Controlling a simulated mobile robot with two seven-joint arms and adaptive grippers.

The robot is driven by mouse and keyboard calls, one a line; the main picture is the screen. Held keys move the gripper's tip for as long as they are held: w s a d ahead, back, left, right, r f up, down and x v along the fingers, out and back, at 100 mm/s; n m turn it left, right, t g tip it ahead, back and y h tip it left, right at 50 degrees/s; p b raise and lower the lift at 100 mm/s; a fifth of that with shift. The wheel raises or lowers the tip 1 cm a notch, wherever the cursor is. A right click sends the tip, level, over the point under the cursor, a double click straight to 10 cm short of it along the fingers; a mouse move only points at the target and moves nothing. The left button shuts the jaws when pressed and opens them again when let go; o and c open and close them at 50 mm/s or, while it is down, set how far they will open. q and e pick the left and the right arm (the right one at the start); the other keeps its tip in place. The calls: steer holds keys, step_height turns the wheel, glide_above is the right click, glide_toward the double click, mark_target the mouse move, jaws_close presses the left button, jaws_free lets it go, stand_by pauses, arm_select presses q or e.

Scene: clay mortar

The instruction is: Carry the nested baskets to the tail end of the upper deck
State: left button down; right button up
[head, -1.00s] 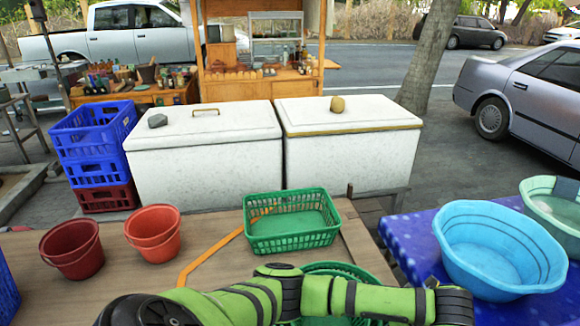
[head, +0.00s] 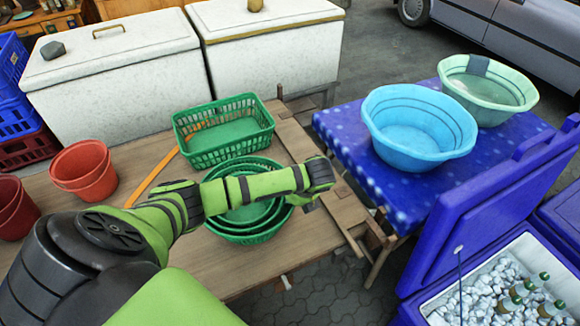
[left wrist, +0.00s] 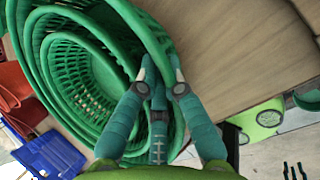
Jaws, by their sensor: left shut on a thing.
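The nested baskets (head: 250,236) are round, green and slatted, set one inside another. They are on the brown wooden deck (head: 180,258), just in front of a green rectangular basket (head: 222,130). My left arm crosses over them in the head view and hides part of their middle. In the left wrist view, my left gripper (left wrist: 160,78) is shut on the rim of the nested baskets (left wrist: 62,72). In the head view its fingers are mostly hidden under the wrist. I cannot tell whether the baskets touch the deck. My right gripper is not in view.
Red buckets (head: 84,172) stand on the deck at left. An orange strip (head: 152,180) lies behind my arm. At right, a blue table (head: 335,128) holds a blue basin (head: 418,125) and a pale green basin (head: 487,85). An open blue cooler (head: 490,215) holds ice and bottles.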

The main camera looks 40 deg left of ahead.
arm_select(q)
steer(key=shift+f, duration=1.9)
steer(key=c, duration=1.4)
jaws_free()
steer(key=shift+d, duration=0.1)
steer(key=shift+o, duration=0.2)
steer(key=v, duration=1.2)
steer(key=shift+s, duration=0.1)
